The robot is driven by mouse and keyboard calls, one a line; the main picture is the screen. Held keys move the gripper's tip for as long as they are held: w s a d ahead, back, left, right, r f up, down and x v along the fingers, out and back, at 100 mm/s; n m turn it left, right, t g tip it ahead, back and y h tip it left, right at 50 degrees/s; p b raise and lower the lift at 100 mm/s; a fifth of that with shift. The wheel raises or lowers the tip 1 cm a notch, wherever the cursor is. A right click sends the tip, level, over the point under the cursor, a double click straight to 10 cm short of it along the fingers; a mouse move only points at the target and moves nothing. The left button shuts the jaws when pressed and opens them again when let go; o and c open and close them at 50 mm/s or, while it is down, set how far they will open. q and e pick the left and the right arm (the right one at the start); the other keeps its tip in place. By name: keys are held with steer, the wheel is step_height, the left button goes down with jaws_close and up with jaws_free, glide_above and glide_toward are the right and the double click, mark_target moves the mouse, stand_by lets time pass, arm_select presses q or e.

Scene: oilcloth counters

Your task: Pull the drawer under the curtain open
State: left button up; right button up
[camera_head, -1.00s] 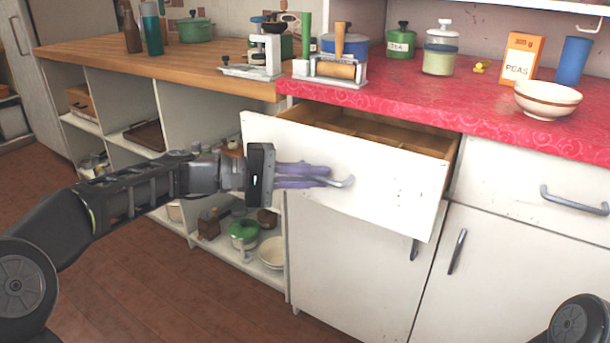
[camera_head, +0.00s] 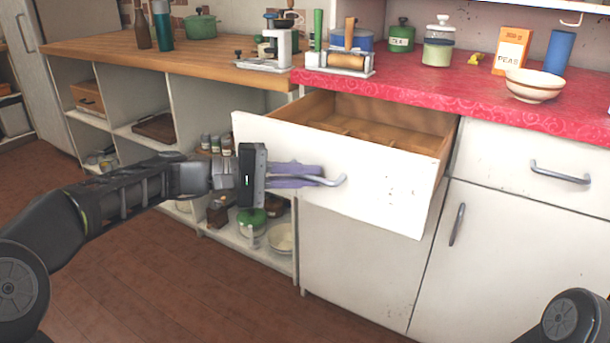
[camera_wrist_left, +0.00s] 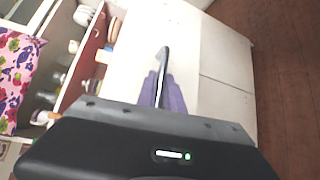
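The white drawer (camera_head: 385,185) under the red counter stands well open, its bare wooden inside showing. My left gripper (camera_head: 318,176) is at its front, with purple fingers closed around the metal bar handle (camera_head: 340,181). In the left wrist view the handle (camera_wrist_left: 163,57) runs between the two fingers (camera_wrist_left: 162,92). A pink flower-patterned cloth (camera_wrist_left: 14,75) shows at the left of that view; I cannot tell whether it is the curtain. No curtain shows in the head view. My right gripper is out of view.
A closed drawer with a handle (camera_head: 560,172) and cupboard doors (camera_head: 500,250) are at the right. Open shelves (camera_head: 190,130) with pots and jars stand at the left. A bowl (camera_head: 535,85) and canisters stand on the red counter (camera_head: 440,95). The brown floor (camera_head: 150,270) in front is clear.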

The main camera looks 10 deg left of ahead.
arm_select(q)
steer(key=shift+o, duration=0.8)
steer(key=p+v, duration=0.1)
steer(key=v, duration=0.7)
steer(key=shift+p, duration=0.35)
steer(key=shift+w+f, duration=0.1)
